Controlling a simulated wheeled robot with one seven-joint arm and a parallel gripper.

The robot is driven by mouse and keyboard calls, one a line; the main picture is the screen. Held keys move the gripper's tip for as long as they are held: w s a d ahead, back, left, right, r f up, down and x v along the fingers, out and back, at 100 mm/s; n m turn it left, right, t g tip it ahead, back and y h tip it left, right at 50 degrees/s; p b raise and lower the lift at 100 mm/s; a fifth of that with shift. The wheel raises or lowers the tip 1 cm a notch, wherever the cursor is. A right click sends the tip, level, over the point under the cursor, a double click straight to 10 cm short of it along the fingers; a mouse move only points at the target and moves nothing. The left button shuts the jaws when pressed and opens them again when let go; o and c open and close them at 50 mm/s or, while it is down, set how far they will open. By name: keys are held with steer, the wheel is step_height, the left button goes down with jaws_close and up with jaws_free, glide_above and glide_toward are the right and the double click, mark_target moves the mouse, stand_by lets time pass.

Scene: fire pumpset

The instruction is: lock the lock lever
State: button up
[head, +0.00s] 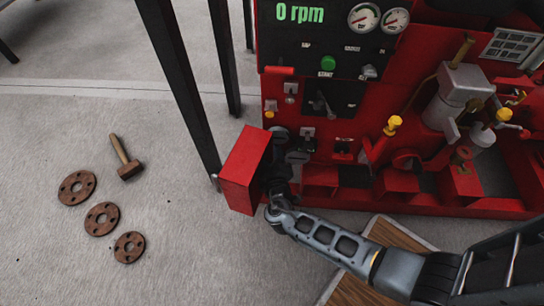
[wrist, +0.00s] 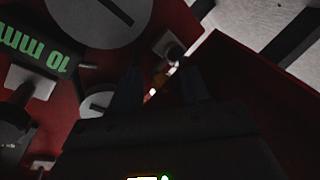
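My gripper (wrist: 160,78) shows in the wrist view as two dark fingers with a gap between them. It looks open. A small orange part (wrist: 159,80) with a bright spot shows in the gap, in front of the red panel. I cannot tell if this part is the lock lever, or if the fingers touch it. In the head view my arm reaches to the lower left of the red pumpset panel (head: 430,80), beside a red box-like flap (head: 243,171). The fingertips are hidden there in shadow and behind my wrist.
In the wrist view a grey round dial (wrist: 92,18) and a green "10 mm" label (wrist: 38,52) are close on the left, and a red wall (wrist: 265,95) on the right. Yellow-topped handles (head: 393,125) stand to the right. A hammer (head: 125,160) lies on the floor.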

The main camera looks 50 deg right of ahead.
jaws_close()
steer(key=shift+w+r+n+g, duration=0.1)
steer(key=shift+n+g, duration=0.2)
steer(key=shift+n, duration=0.2)
steer(key=shift+o, duration=0.4)
jaws_free()
steer(key=shift+a, duration=0.1)
steer(key=shift+a, duration=0.1)
steer(key=p+v, duration=0.2)
steer(key=v, duration=0.5)
steer(key=shift+s+a, duration=0.2)
steer(key=shift+s, duration=0.05)
